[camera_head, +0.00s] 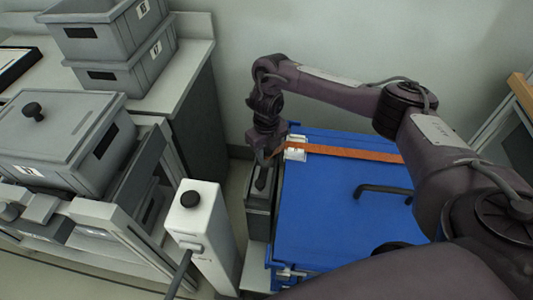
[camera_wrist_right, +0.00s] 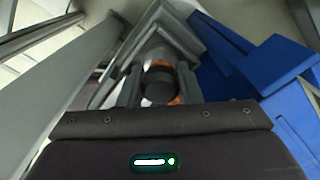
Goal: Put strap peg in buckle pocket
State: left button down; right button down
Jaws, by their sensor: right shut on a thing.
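An orange strap (camera_head: 350,152) runs across the blue lid to a white bracket (camera_head: 296,148) at the lid's left edge. My right gripper (camera_head: 268,154) is just left of that bracket, pointing down. In the right wrist view its jaws (camera_wrist_right: 160,90) are shut around the dark round strap peg (camera_wrist_right: 158,84), with bits of orange strap beside it. A grey housing (camera_head: 258,215) with a dark top, seemingly the buckle, stands below the gripper against the blue crate. Its grey walls (camera_wrist_right: 185,35) also show just beyond the peg. The pocket opening and the peg's lower end are hidden. My left gripper is not in view.
The blue crate (camera_head: 325,215) has a dark handle on its lid. A white post (camera_head: 202,215) with a black knob stands left of the housing. A grey lidded bin (camera_head: 55,140) and stacked grey bins (camera_head: 125,60) stand at the left.

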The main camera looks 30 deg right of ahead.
jog(key=shift+r, duration=0.1)
jog(key=c, duration=1.5)
grip_release()
jog(key=shift+f, duration=0.2)
jog(key=o, duration=0.5)
jog(key=shift+c, duration=0.2)
